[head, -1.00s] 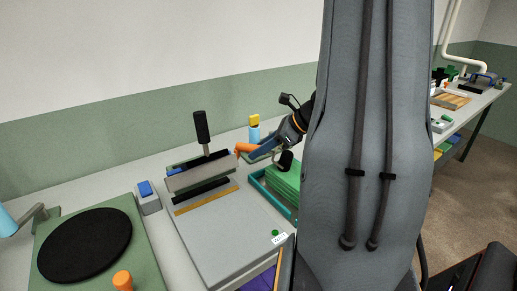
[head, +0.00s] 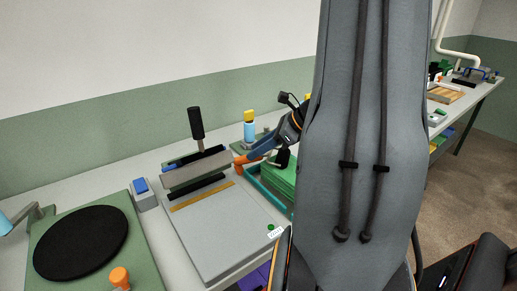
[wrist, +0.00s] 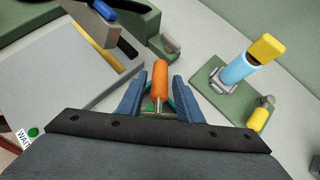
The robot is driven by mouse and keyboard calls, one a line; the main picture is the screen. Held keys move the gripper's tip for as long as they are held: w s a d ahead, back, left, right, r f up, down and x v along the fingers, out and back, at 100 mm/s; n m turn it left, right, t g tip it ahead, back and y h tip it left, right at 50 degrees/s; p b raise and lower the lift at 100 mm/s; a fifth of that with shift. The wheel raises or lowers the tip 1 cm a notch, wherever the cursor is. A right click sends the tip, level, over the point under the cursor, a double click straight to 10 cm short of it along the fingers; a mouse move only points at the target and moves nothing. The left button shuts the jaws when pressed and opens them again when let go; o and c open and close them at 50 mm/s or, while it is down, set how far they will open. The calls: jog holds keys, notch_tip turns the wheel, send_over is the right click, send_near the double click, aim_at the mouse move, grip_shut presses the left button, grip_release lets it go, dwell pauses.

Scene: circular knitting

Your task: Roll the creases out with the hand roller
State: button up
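The hand roller (head: 242,163) shows an orange handle, which juts out past the fingertips of my gripper (head: 256,157). In the wrist view the orange handle (wrist: 159,78) lies between the two blue fingers, with a thin metal piece behind it. The fingers of my gripper (wrist: 158,100) appear closed around that rear part. The roller's drum is not clearly visible. The handle is above the right edge of a grey flat bed (head: 225,232), which carries a black strip, a yellow strip and a raised grey bar with a black upright handle (head: 196,123). I cannot make out any creases.
A green stack (head: 278,179) in a teal tray lies right of the bed. A blue-and-yellow bottle-like item (wrist: 238,68) stands on a green base. At left are a blue-topped box (head: 143,195) and a black disc (head: 82,243) on a green board. My arm hides the middle.

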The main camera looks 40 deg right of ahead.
jog(key=shift+f+b, duration=0.3)
jog(key=shift+f, duration=0.3)
grip_shut()
jog(key=shift+r+p, duration=2.15)
jog(key=shift+r, duration=0.35)
